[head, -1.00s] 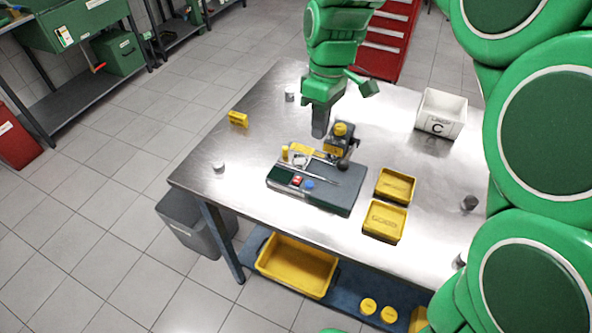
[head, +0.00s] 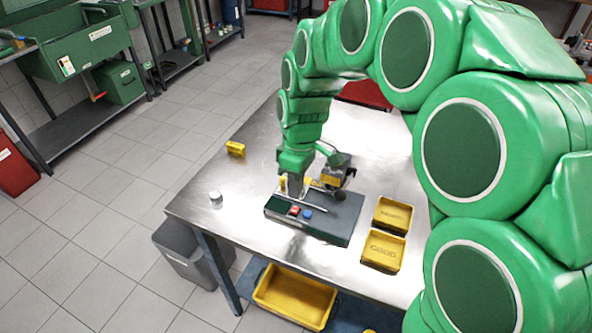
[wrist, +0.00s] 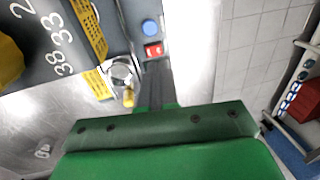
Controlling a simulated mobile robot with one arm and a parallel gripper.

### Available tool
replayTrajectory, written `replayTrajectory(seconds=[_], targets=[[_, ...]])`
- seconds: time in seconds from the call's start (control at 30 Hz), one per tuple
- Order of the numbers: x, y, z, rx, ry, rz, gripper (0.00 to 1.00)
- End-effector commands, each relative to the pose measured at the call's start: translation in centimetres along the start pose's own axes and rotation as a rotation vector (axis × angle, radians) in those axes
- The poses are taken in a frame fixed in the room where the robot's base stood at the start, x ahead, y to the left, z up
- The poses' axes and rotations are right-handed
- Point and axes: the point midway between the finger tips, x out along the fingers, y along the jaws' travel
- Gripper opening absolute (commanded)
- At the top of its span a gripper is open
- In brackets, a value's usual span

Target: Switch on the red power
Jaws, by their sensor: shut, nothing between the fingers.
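The red power switch (head: 294,211) sits near the front left of the dark grey machine base (head: 335,226) on the steel table. In the wrist view the red switch (wrist: 154,51) shows a pale mark, next to a round blue button (wrist: 149,27). My gripper (head: 296,194) is shut and empty, pointing down over the machine's left part, just behind the switch. In the wrist view its fingertips (wrist: 157,66) lie right beside the red switch. I cannot tell whether they touch it.
A silver round part (wrist: 120,72) and a yellow-tipped part stand close beside my fingers. The machine's upright head (head: 336,177) is to the right. Two yellow bins (head: 383,251) stand right of the base.

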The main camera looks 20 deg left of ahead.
Motion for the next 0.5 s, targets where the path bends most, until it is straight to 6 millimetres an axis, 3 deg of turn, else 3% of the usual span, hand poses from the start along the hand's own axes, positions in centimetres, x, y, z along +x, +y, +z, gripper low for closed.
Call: replayTrajectory(seconds=[0.2,0.5], targets=[[3.1,-0.1,0.1,0.000,-0.003,-0.003,0.00],[4.7,-0.1,0.1,0.000,-0.002,-0.002,0.00]])
